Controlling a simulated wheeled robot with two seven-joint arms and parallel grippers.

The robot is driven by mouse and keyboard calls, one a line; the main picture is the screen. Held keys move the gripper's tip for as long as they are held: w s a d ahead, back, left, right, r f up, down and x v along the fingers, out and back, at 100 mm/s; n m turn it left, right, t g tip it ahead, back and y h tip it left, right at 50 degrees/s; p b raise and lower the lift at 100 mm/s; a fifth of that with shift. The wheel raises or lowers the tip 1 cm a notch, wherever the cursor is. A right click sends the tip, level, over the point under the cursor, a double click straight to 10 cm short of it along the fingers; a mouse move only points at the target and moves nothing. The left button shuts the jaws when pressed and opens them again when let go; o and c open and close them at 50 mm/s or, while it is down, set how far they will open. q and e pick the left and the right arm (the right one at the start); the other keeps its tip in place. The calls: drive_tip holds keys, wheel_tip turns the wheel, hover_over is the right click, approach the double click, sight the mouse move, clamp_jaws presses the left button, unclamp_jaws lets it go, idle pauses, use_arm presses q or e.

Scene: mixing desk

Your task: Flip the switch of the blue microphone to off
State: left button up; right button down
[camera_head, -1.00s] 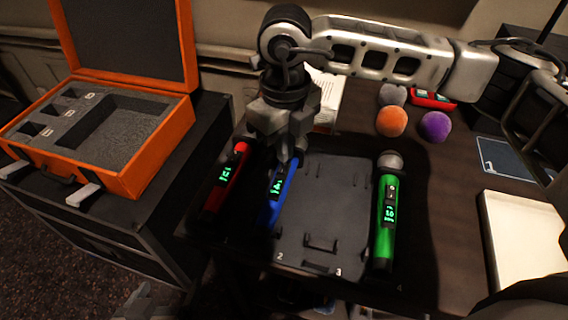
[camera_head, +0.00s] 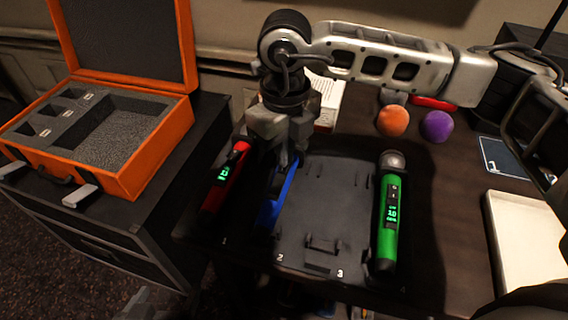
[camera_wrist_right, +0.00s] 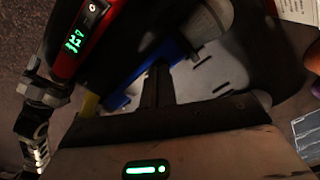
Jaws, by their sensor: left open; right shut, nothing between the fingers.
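The blue microphone (camera_head: 276,204) lies in the black tray between the red microphone (camera_head: 226,176) and the grey panel. My right gripper (camera_head: 287,166) is shut and empty, directly over its upper part, hiding much of it. In the right wrist view the shut fingers (camera_wrist_right: 160,84) reach to the blue body (camera_wrist_right: 126,88). I cannot tell whether they touch it. No lit display shows on the blue microphone, and its switch is hidden. My left gripper (camera_head: 146,302) shows only partly at the bottom left edge, away from the tray.
The green microphone (camera_head: 389,215) lies on the tray's right side, its display lit like the red one's. An orange foam-lined case (camera_head: 150,158) stands open at left. Orange (camera_head: 392,121) and purple (camera_head: 437,126) balls sit behind. A cream tray (camera_head: 520,240) is at right.

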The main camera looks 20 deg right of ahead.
drive_tip(key=shift+r+p, duration=1.85)
drive_tip(key=shift+r, duration=1.55)
